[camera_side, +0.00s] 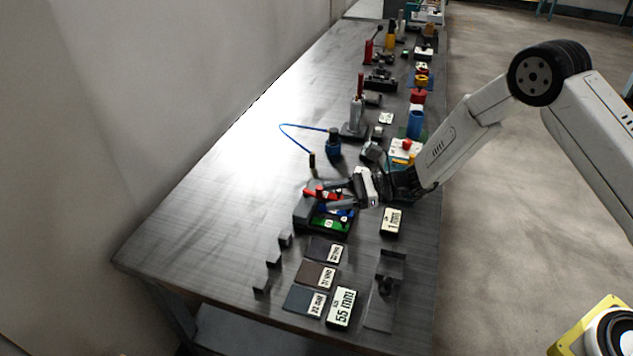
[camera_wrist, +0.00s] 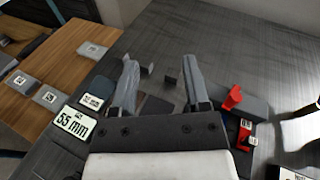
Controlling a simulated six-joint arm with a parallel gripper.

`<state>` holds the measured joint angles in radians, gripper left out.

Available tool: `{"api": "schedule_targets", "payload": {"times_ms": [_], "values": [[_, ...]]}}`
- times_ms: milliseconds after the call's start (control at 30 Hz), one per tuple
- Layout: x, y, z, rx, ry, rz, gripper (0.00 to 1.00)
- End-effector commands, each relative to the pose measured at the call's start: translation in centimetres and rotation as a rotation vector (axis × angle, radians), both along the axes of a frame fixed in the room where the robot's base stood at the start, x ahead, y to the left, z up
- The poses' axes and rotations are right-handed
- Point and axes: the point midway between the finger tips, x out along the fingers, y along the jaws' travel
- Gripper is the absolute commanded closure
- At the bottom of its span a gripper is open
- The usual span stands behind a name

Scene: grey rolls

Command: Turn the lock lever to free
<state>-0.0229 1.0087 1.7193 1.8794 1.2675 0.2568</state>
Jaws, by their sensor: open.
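The lock lever (camera_side: 322,193) is red and sits on top of a dark box (camera_side: 302,216) near the front of the bench. In the wrist view the red lever (camera_wrist: 232,97) stands on a grey block to the right of my right finger, apart from it. My gripper (camera_side: 325,198) is over this box in the side view, with its fingers partly covering it. In the wrist view my gripper (camera_wrist: 160,63) is open, with nothing between its fingers. The side view does not show clearly whether a finger touches the lever.
A label reading 55 mm (camera_side: 341,307) and several dark plates lie in front of the box. Small dark blocks (camera_side: 274,261) stand to their left. A bottle with a blue cable (camera_side: 333,140) stands behind. The bench's left side is clear.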

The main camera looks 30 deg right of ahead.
Motion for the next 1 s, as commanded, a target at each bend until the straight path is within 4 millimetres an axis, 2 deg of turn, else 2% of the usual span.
{"api": "schedule_targets", "payload": {"times_ms": [100,200,533,1000], "values": [[2.3,-1.5,0.9,0.060,0.009,-0.141,0.40],[3.8,-2.7,1.5,0.102,0.015,-0.238,0.40],[7.2,-6.4,2.8,0.215,0.026,-0.478,0.40],[7.1,-6.2,-5.7,0.212,0.029,-0.472,0.40]]}}
